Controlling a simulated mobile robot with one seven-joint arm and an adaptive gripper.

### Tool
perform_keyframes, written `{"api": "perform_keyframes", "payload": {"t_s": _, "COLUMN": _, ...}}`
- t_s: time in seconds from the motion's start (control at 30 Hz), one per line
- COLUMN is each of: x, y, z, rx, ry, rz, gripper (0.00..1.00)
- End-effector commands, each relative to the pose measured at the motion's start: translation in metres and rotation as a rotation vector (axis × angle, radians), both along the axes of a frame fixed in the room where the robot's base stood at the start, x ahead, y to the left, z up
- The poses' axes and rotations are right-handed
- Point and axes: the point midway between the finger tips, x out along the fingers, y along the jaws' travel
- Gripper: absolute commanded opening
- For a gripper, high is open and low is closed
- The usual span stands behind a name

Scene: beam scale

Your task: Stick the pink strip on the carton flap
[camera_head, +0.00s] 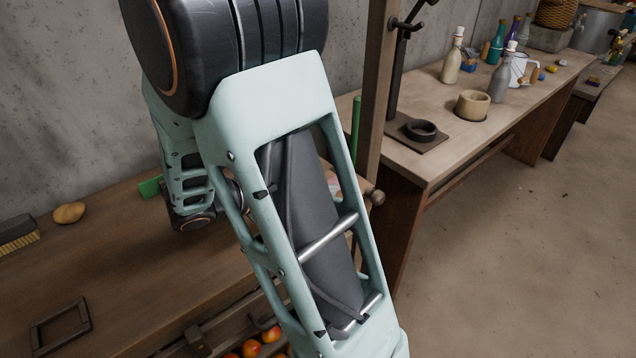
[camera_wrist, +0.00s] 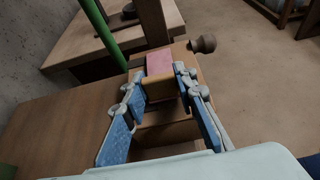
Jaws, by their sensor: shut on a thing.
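In the wrist view, my gripper (camera_wrist: 162,82) has its two blue-padded fingers apart, with a thing between the tips. The pink strip (camera_wrist: 159,61) lies at and just beyond the fingertips, with a tan edge below it. I take it as the thing held; the exact contact is unclear. Brown box-like surfaces with dark gaps (camera_wrist: 165,133) show between the fingers. I cannot tell whether they are the carton, or whether the strip touches a flap. In the head view my arm hides the gripper, and a small pale pink patch (camera_head: 334,186) shows behind it.
A green rod (camera_wrist: 104,36) stands close left of the fingers. A round wooden knob (camera_wrist: 203,44) is at the right. The wooden bench (camera_head: 130,260) holds a brush (camera_head: 17,233) and a dark frame (camera_head: 60,325). A second table (camera_head: 440,150) carries bottles and a pot.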

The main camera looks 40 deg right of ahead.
Motion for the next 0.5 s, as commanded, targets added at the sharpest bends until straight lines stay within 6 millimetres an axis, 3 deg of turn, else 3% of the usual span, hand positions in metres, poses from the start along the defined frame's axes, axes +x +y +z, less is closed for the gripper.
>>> {"api": "perform_keyframes", "payload": {"t_s": 0.5, "x": 0.0, "y": -0.0001, "z": -0.003, "rx": 0.0, "ry": 0.0, "rz": 0.0, "gripper": 0.13}}
